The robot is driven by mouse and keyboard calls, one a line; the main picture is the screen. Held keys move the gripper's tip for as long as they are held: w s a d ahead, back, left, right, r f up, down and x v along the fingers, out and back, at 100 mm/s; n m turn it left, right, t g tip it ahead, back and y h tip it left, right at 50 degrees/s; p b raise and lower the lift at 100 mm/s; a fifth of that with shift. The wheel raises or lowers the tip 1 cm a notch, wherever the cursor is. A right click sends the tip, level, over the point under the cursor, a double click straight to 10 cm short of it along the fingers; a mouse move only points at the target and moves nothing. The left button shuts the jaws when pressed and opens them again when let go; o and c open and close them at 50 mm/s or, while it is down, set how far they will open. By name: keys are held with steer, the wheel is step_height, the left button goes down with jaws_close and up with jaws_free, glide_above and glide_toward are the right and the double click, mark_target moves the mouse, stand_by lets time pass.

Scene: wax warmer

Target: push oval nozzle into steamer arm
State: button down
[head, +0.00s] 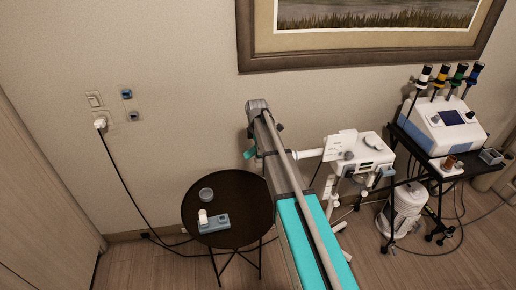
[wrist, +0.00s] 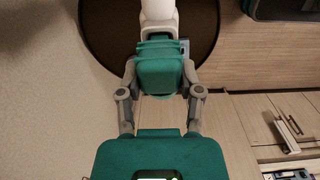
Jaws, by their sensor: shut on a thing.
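My gripper shows in the wrist view (wrist: 160,72) with its green pads closed together. A white rounded piece (wrist: 158,20) sticks out beyond the pads towards the top edge; the oval nozzle appears to be gripped there, but its held part is hidden. I cannot tell whether this white piece is nozzle alone or also part of the steamer arm. In the head view the white steamer arm (head: 308,154) runs left from the white machine (head: 365,153) and passes out of sight behind my arm. Only a teal bit of my gripper (head: 250,153) shows there, so the contact between nozzle and steamer arm is hidden.
A round dark table (head: 234,184) stands at left with a grey bowl (head: 206,195) and a blue-grey holder (head: 217,227) bearing a white cylinder (head: 203,215). A black cart (head: 410,150) with a white device stands at right. The wall is close behind.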

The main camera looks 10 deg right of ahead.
steer(key=shift+f+b, duration=0.8)
steer(key=shift+f, duration=0.05)
stand_by(0.6)
steer(key=shift+c, duration=1.5)
jaws_free()
steer(key=shift+o, duration=0.6)
steer(key=shift+o, duration=0.9)
steer(key=shift+a+r+p, duration=0.1)
steer(key=shift+r+p, duration=2.2)
